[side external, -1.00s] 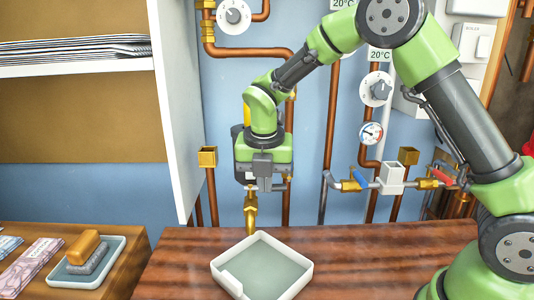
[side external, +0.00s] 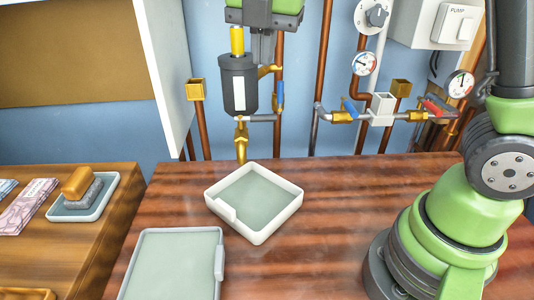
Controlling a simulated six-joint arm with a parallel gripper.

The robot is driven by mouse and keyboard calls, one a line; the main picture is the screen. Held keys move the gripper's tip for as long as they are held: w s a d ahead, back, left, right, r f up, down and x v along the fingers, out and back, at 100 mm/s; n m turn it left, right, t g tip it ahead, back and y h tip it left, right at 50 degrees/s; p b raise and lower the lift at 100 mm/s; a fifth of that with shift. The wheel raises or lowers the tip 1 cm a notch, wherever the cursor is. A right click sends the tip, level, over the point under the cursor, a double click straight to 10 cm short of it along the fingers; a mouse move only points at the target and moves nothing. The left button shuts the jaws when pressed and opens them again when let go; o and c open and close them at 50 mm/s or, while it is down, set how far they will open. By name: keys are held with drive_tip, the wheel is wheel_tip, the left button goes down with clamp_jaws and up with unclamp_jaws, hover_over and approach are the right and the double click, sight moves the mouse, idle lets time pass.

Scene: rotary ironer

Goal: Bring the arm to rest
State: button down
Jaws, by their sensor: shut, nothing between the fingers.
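My gripper (side external: 262,46) is at the top of the side external view, pointing down with its jaws shut and empty. The green wrist above it is cut off by the top edge. It appears just right of the upper part of a dark cylinder (side external: 239,88) with a white label and a yellow top. I cannot tell the depth between them, or whether they touch. My green arm base stands at the right on the wooden table.
A white tray (side external: 290,212) with a grey-green floor stands mid-table, below a brass tap (side external: 241,135). A second tray (side external: 218,268) lies front left. Pipes, gauges and valves (side external: 383,108) line the back wall. The table (side external: 330,235) right of the trays is clear.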

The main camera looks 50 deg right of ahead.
drive_tip(key=s+m+t+y, duration=0.1)
drive_tip(key=s+m+t, duration=0.1)
drive_tip(key=s+m, duration=0.6)
drive_tip(key=s+m+t+y, duration=0.2)
drive_tip(key=s+m, duration=0.7)
drive_tip(key=m, duration=1)
drive_tip(key=shift+d+r+t, duration=0.3)
drive_tip(key=shift+d+t, duration=0.05)
drive_tip(key=shift+t, duration=0.35)
